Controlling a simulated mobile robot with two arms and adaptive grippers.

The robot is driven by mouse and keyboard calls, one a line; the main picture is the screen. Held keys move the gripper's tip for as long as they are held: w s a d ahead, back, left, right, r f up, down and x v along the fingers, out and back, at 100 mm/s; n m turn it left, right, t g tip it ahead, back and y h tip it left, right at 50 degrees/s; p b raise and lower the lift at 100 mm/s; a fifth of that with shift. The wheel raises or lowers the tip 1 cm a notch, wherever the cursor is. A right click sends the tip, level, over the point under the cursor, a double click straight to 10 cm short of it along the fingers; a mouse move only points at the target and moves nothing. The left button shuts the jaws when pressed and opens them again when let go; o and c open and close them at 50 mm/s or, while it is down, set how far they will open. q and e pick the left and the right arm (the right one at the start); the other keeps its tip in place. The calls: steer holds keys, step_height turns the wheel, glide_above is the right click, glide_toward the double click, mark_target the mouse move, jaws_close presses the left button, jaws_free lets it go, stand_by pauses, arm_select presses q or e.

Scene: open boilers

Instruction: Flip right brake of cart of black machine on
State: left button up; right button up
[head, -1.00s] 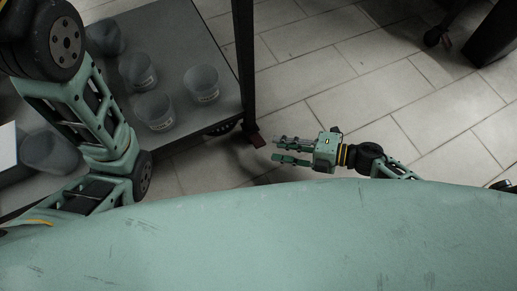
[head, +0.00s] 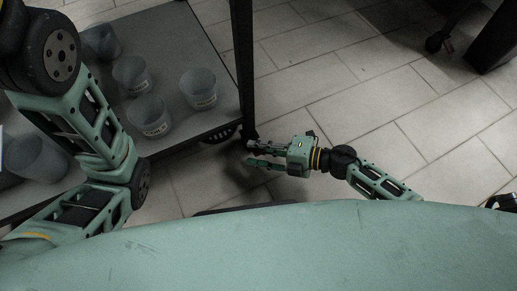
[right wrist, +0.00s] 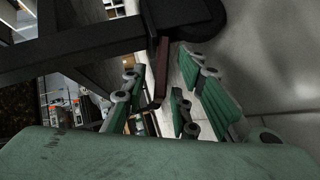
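The cart shows at the left of the head view as a grey shelf (head: 215,62) with a black leg (head: 242,60). A dark caster (head: 220,134) is under its corner. In the right wrist view, the brake is a dark red lever (right wrist: 161,68) below the black caster (right wrist: 205,22). My right gripper (head: 250,153) is open and low over the floor by that corner. Its green fingers stand on either side of the lever in the wrist view; contact cannot be told. The gripper hides the lever in the head view. My left gripper is out of view.
Several clear cups (head: 198,88) stand on the cart shelf. The tiled floor (head: 350,105) right of the cart is mostly free. Another caster (head: 434,43) and a dark leg (head: 497,40) stand at the upper right.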

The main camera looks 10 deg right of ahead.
jaws_close()
step_height(320, 180, down, 2)
steer(key=n+y+b, duration=0.1)
steer(key=b, duration=0.3)
steer(key=n+t+y+b, duration=0.1)
steer(key=b, duration=0.3)
steer(key=shift+s+f+t, duration=0.15)
steer(key=shift+f+t, duration=0.1)
steer(key=shift+t, duration=0.05)
steer(key=shift+r+n+t+y, duration=0.1)
steer(key=shift+n+t+y, duration=0.2)
steer(key=shift+n+y, duration=0.5)
steer(key=shift+o, duration=0.4)
jaws_free()
steer(key=v, duration=1.2)
steer(key=shift+d+r, duration=0.1)
steer(key=shift+r, duration=0.05)
